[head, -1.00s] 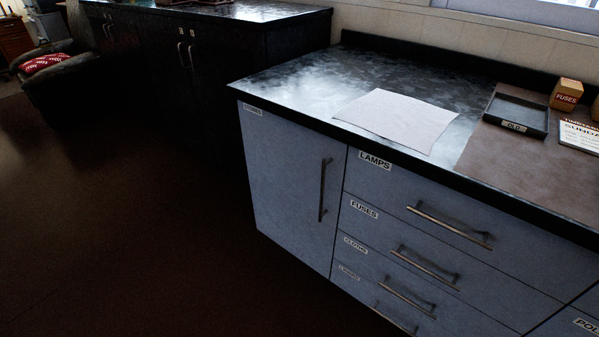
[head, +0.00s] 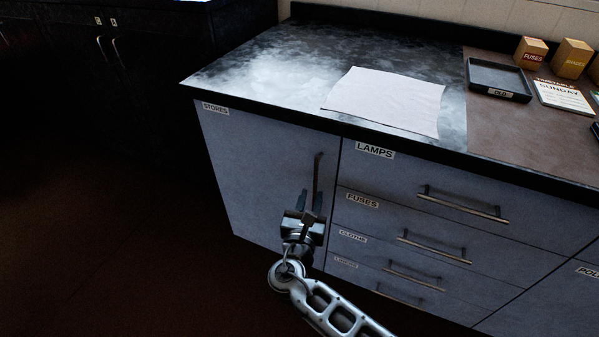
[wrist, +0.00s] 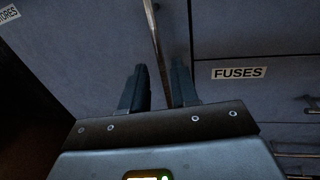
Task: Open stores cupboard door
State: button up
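The stores cupboard door (head: 255,165) is a blue-grey panel labelled STORES at the left of the counter, and it is shut. Its upright metal bar handle (head: 317,178) is near the door's right edge. My gripper (head: 310,200) is in front of the handle's lower part. In the wrist view my gripper (wrist: 160,85) has its two dark fingers apart, with the handle (wrist: 156,40) showing beyond and between them. I see no finger touching the handle, but the handle's lower end is hard to make out.
Drawers labelled LAMPS (head: 375,150), FUSES (head: 363,200) and others stand right of the door, with protruding bar handles. The dark worktop (head: 260,75) overhangs above, holding a pale sheet (head: 385,98), a tray (head: 498,80) and boxes. The floor left is clear.

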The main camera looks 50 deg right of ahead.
aim_at(315, 178)
jog(key=shift+r+x, duration=0.1)
jog(key=shift+x, duration=1.9)
jog(key=shift+r+x, duration=0.15)
jog(key=shift+x, duration=1.8)
jog(key=shift+w+a, duration=0.1)
jog(key=shift+c, duration=0.3)
grip_shut()
